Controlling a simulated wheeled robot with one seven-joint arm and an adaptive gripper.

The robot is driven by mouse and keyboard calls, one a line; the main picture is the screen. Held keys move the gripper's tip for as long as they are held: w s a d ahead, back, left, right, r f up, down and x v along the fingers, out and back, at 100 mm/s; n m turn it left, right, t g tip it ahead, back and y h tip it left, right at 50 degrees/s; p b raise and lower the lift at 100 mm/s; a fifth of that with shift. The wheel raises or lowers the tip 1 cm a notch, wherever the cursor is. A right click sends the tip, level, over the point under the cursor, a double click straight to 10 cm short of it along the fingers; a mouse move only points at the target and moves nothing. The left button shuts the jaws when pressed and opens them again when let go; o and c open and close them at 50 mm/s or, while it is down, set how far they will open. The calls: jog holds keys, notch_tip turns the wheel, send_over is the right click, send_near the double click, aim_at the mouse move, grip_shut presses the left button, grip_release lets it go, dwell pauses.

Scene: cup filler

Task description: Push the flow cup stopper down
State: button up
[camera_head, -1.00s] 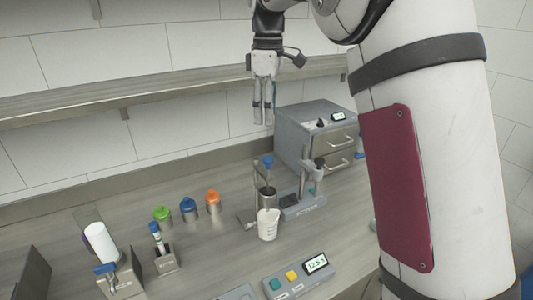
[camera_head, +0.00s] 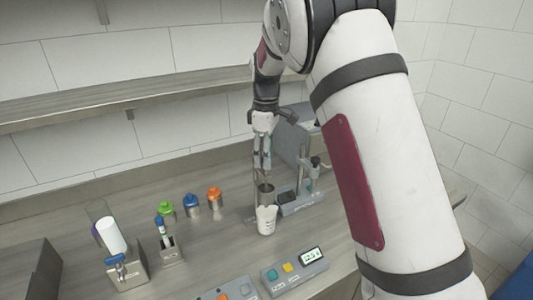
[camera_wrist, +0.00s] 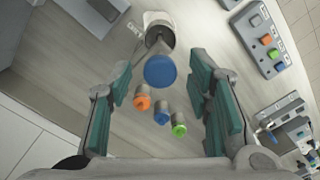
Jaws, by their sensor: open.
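The flow cup stopper has a round blue knob (camera_wrist: 160,71), seen from above in the wrist view between the two fingers, beyond their tips. The metal flow cup (camera_head: 265,188) stands above a white beaker (camera_head: 266,219); its rim also shows in the wrist view (camera_wrist: 160,34). My gripper (camera_head: 262,168) points down just above the cup. In the wrist view its teal finger pads (camera_wrist: 161,86) stand wide apart, with nothing held. In the head view the gripper hides the knob. I cannot tell the exact height gap to it.
Green (camera_head: 166,211), blue (camera_head: 190,207) and orange (camera_head: 214,198) capped bottles stand left of the cup. A grey instrument stand (camera_head: 300,198) is close on the right. A button box with a display (camera_head: 294,270) lies in front. The wall shelf (camera_head: 120,100) is behind.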

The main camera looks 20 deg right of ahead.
grip_shut()
jog(key=shift+s+f+b, duration=0.1)
jog(key=shift+f+b, duration=0.25)
jog(key=shift+f, duration=1.2)
grip_release()
notch_tip(320, 180, up, 12)
jog(key=shift+r, duration=0.1)
